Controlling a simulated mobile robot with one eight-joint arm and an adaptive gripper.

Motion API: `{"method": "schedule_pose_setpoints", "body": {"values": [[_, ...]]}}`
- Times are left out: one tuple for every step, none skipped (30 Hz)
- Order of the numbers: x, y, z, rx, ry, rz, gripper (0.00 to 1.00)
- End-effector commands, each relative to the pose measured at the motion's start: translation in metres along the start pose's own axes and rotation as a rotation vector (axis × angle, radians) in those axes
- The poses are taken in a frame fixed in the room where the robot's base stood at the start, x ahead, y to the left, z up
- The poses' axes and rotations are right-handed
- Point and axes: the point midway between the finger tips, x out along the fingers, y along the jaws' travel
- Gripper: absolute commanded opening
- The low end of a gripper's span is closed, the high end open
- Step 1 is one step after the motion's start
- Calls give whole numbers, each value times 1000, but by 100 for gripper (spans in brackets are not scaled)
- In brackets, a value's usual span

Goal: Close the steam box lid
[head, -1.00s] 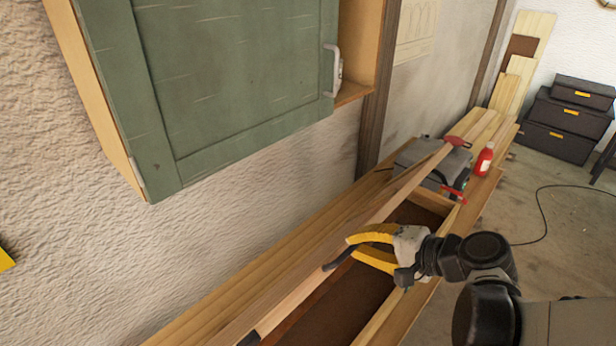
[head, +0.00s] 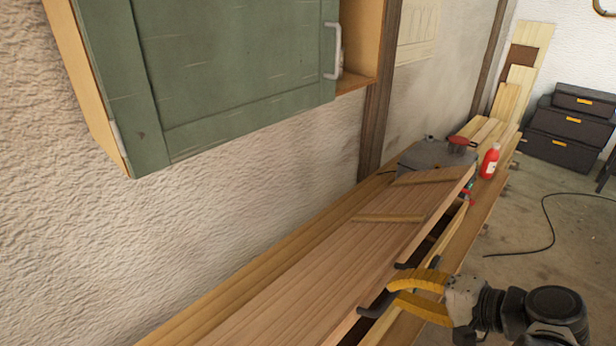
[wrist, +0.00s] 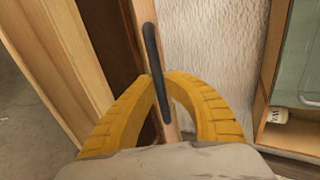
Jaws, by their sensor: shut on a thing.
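The steam box lid (head: 330,265) is a long wooden panel with two cross battens, sloping with its front edge raised above the box. A narrow dark gap shows under that edge, and the box's front wall (head: 452,232) runs along it. My gripper (head: 394,291) is shut on the dark bar handle (head: 372,308) at the lid's front edge. In the wrist view, the yellow fingers of my gripper (wrist: 160,84) close around the handle (wrist: 153,50), beside the lid edge (wrist: 142,14). The dark box interior (wrist: 112,38) shows to the left.
A green wall cabinet (head: 230,75) hangs above the lid's back side. A grey machine (head: 432,158) and a red bottle (head: 490,160) stand at the far end. Black boxes (head: 568,125) stand at back right. The floor to the right is mostly clear.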

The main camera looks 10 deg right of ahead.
Motion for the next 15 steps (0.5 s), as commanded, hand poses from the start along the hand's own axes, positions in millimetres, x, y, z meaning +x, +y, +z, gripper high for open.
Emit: {"method": "schedule_pose_setpoints", "body": {"values": [[0,6,0,2,1,0,0],[0,7,0,1,0,0,0],[0,7,0,1,-1,0,0],[0,9,0,1,-1,0,0],[0,11,0,1,-1,0,0],[1,16,0,1,0,0,0],[2,21,0,2,1,0,0],[4,27,0,2,1,0,0],[5,35,0,1,1,0,0],[6,40,0,1,1,0,0],[7,46,0,2,2,1,0],[8,53,0,2,1,1,0],[9,58,0,2,0,1,0],[10,63,0,2,1,0,0],[10,70,0,2,2,1,0]]}}
